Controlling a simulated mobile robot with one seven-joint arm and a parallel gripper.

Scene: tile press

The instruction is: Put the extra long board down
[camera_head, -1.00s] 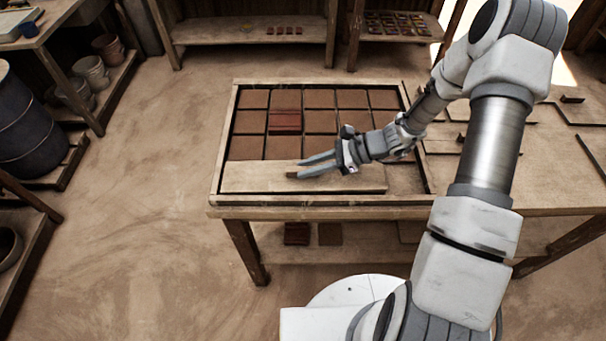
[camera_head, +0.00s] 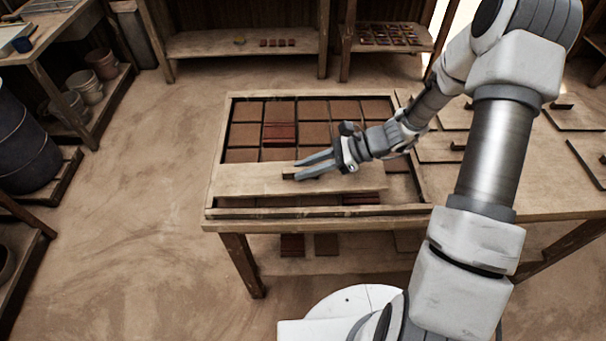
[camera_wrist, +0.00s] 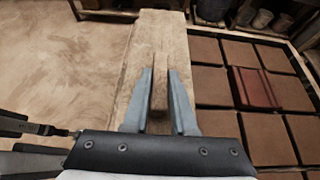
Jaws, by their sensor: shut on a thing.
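The extra long board (camera_head: 245,180) is a pale wooden plank with a small raised grip on top. In the head view it lies level across the front part of the framed tile tray (camera_head: 215,165), over the front row of tiles. My gripper (camera_head: 292,174) is shut on the board's raised grip. In the wrist view the board (camera_wrist: 160,50) runs away from me with its grip (camera_wrist: 159,95) between the two fingers. The board appears raised above the tray; the height of the gap is hard to tell.
The tray sits on a wooden table (camera_head: 470,210). Several other boards with grips (camera_head: 440,148) lie on its right side. Shelves with small tiles (camera_head: 280,43) stand at the back, and a dark barrel (camera_head: 22,145) is at the left.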

